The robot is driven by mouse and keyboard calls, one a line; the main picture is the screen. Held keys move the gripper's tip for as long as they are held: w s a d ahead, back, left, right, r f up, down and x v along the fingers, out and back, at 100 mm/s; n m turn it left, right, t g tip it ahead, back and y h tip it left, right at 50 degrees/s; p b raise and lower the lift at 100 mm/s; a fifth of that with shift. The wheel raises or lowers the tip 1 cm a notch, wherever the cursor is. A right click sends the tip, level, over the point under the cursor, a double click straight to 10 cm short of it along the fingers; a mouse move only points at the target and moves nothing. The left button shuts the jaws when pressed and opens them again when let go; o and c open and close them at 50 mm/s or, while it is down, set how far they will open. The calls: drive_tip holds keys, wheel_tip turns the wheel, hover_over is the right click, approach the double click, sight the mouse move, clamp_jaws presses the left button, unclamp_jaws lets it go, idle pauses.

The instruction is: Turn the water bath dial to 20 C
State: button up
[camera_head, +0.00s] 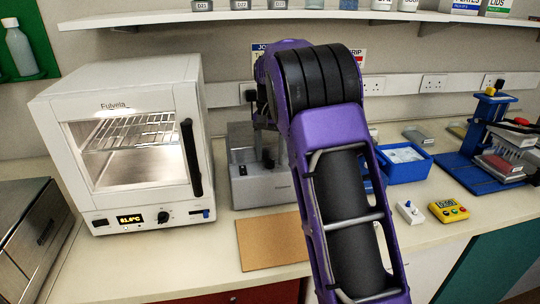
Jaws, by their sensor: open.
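A grey metal box (258,186) stands on the bench behind my arm and looks like the water bath. It has a dark switch at the left of its front.
A white oven (130,140) with a lit display and black knob stands left. A brown board (272,241) lies in front of the box. To the right are a blue tray (406,166), a white switch box (410,213), a yellow timer (449,211) and a blue stand (470,160).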

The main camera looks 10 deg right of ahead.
drive_tip(key=shift+f, duration=0.3)
clamp_jaws()
